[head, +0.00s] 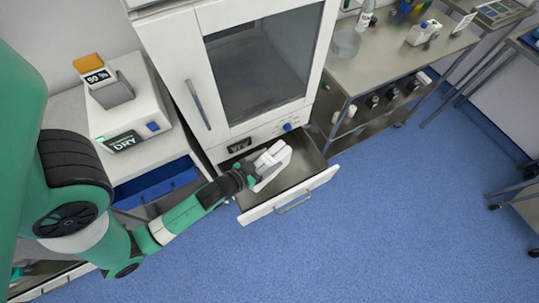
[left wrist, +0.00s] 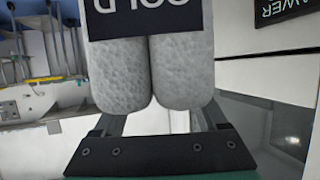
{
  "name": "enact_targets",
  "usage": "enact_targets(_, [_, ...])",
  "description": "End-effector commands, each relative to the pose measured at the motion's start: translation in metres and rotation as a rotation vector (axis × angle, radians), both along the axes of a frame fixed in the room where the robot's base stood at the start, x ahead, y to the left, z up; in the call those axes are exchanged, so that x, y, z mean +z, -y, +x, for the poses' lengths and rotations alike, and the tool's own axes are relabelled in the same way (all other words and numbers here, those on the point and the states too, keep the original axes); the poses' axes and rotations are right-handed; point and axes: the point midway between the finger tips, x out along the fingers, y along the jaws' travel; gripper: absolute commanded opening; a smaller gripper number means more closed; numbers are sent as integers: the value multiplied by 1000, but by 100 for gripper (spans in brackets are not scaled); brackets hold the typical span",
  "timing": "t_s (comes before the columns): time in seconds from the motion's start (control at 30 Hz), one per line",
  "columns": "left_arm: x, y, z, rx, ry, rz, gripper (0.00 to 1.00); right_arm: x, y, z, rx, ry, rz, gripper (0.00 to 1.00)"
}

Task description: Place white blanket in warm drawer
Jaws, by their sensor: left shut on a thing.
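The white blanket (head: 274,160) is a folded, two-lobed bundle above the open drawer. In the left wrist view, the blanket (left wrist: 180,75) fills the upper middle, with a fuzzy texture and a black label that seems to read COLD upside down. The warm drawer (head: 289,197) is pulled out below the white cabinet, and its floor looks empty. My left gripper (head: 251,173) is shut on the blanket at the left side of the drawer opening. The gripper (left wrist: 158,122) also shows in the left wrist view, its fingertips hidden by the blanket. My right gripper is not in view.
The tall white cabinet (head: 180,70) with a glass door stands behind the drawer. A white device (head: 130,110) marked DRY sits on the counter at left. A steel shelf cart (head: 385,70) with bottles stands at right. The blue floor in front is clear.

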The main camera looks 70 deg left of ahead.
Motion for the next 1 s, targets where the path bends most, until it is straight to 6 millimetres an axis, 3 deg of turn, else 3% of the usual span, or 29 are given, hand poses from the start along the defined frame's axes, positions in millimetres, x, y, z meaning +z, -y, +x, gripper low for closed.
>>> enact_targets(0.03, [-40, -7, -5, 25, 1, 0, 0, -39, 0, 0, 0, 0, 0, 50])
enact_targets(0.2, [-84, -22, -18, 86, 2, 1, 0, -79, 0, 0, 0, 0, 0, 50])
enact_targets(0.33, [-96, -28, -23, 108, 3, 1, 0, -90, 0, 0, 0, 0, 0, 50])
enact_targets(0.57, [-97, -31, -21, 114, 4, 1, 0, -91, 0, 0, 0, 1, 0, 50])
enact_targets(1.0, [-150, -84, 58, 113, 6, 2, 0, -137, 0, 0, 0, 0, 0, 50])
